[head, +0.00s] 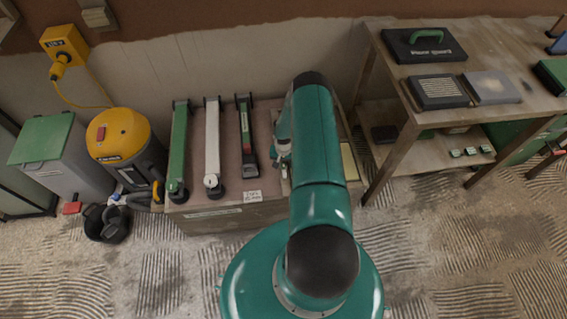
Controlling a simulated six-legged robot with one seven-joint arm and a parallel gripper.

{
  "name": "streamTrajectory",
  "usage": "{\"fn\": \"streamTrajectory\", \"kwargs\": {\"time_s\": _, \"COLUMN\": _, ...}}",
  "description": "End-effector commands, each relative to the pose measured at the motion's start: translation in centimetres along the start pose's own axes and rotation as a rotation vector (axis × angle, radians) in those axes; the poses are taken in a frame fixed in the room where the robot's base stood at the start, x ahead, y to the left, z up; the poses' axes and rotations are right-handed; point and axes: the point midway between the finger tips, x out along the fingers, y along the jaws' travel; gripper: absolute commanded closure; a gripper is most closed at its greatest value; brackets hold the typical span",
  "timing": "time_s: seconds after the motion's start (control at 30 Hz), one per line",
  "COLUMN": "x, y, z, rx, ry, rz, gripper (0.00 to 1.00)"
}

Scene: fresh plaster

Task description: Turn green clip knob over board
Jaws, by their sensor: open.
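A long green bar with dark end pieces (179,145) lies on the left of the low bench (228,200); it may be the green clip, and I cannot make out its knob clearly. A pale bar (212,140) and a dark bar with red and green patches (246,132) lie beside it. I cannot tell which surface is the board. My gripper (283,149) shows only partly, as small grey parts left of my green arm, over the right part of the bench. It is open and apart from the green bar. My arm hides part of the bench.
A yellow-topped vacuum (122,135), a grey bin with green lid (45,140) and a black bucket (105,222) stand left of the bench. A wooden table (385,60) with dark cases stands at right. The textured floor in front is mostly clear.

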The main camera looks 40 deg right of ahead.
Motion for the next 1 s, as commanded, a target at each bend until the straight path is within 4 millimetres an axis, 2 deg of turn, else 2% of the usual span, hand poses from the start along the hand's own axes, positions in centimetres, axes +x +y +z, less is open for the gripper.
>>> {"fn": "streamTrajectory", "kwargs": {"time_s": 0.1, "x": -0.02, "y": 0.01, "z": 0.01, "rx": 0.0, "ry": 0.0, "rz": 0.0, "gripper": 0.5}}
{"fn": "streamTrajectory", "kwargs": {"time_s": 0.33, "x": -0.03, "y": 0.03, "z": 0.03, "rx": 0.0, "ry": 0.0, "rz": 0.0, "gripper": 0.95}}
{"fn": "streamTrajectory", "kwargs": {"time_s": 0.67, "x": -0.04, "y": 0.04, "z": 0.02, "rx": -0.031, "ry": -0.001, "rz": 0.001, "gripper": 0.95}}
{"fn": "streamTrajectory", "kwargs": {"time_s": 1.0, "x": -0.05, "y": 0.08, "z": 0.01, "rx": -0.221, "ry": -0.001, "rz": 0.001, "gripper": 0.95}}
